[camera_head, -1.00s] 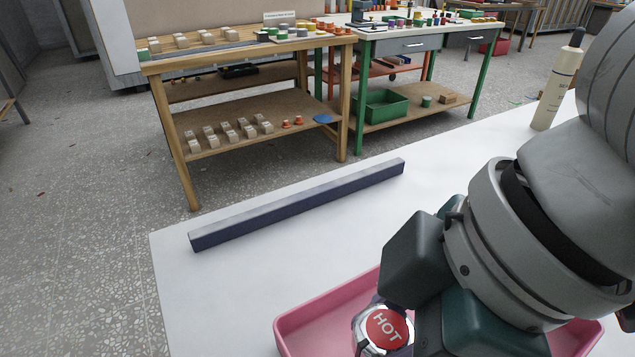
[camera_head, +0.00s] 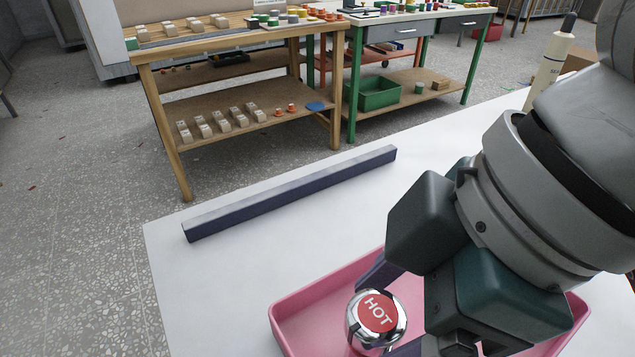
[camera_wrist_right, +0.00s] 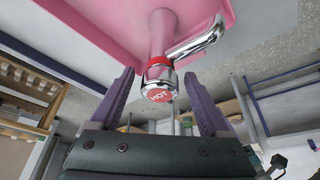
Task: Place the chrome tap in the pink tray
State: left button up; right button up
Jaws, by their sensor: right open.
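The chrome tap (camera_head: 377,318) has a round red cap marked HOT and stands upright in the pink tray (camera_head: 300,300), seen from above in the head view. In the right wrist view the tap (camera_wrist_right: 160,72) shows its chrome spout pointing to the right, with the pink tray (camera_wrist_right: 110,20) behind it. My right gripper (camera_wrist_right: 158,88) is open, its two purple fingers apart on either side of the tap's cap, with visible gaps. The tap's base is hidden in the head view. My left gripper is not in view.
A long dark bar (camera_head: 290,193) lies on the white table (camera_head: 215,285) behind the tray. A cream bottle (camera_head: 549,66) stands at the right rear. The table left of the tray is clear. Workbenches (camera_head: 240,100) stand beyond on the floor.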

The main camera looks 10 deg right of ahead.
jog(key=p+v, duration=0.2)
jog(key=v, duration=0.8)
jog(key=shift+r, duration=0.2)
